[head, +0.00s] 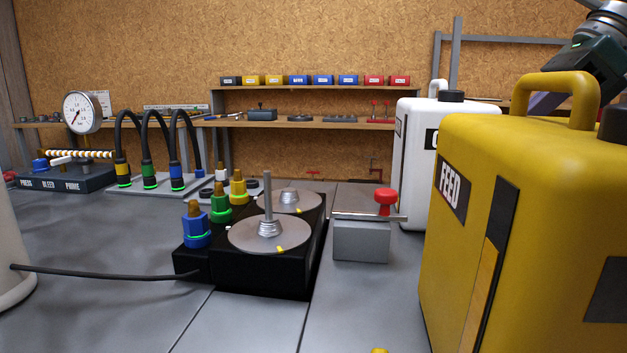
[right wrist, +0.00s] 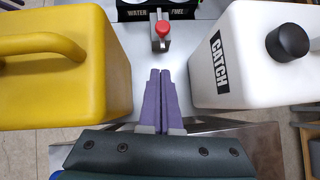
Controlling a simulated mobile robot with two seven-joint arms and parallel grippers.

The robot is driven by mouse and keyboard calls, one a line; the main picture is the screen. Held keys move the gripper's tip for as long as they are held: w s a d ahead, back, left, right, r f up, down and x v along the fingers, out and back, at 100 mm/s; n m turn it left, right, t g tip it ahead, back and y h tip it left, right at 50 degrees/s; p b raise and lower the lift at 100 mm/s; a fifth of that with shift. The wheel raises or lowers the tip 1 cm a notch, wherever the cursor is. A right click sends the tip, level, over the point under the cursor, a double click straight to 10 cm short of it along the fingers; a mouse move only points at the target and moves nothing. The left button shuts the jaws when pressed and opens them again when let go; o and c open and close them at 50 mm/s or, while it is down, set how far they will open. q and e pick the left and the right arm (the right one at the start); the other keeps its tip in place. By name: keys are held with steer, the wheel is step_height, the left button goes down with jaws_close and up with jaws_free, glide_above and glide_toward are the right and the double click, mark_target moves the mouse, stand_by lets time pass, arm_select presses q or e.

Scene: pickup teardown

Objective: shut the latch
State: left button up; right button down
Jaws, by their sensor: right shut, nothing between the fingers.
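The latch (head: 361,240) is a grey block with a thin metal bar across its top and a red knob (head: 385,198) standing on the bar. It stands on the bench just right of the black two-disc unit (head: 262,275). In the right wrist view the red knob (right wrist: 162,28) is at the top centre, ahead of my fingertips and apart from them. My right gripper (right wrist: 160,73) has its purple fingers shut together with nothing between them. In the head view it (head: 540,102) is partly hidden behind the yellow can's handle. My left gripper is not in view.
The yellow FEED can (head: 540,150) and white CATCH can (head: 420,150) flank my right gripper closely. Blue (head: 197,232), green and yellow fittings stand left of the discs. A gauge (head: 82,113) and looped hoses are farther left. Bench before the latch is clear.

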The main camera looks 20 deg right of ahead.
mark_target(378, 192)
steer(key=w+a+f, duration=0.5)
steer(key=a+f, duration=0.1)
steer(key=shift+w+a+p, duration=0.3)
steer(key=shift+w+p, duration=0.05)
steer(key=shift+p, duration=0.1)
steer(key=shift+f, duration=0.1)
steer(key=w+a, duration=0.2)
steer(key=a, duration=0.1)
steer(key=shift+a, duration=0.1)
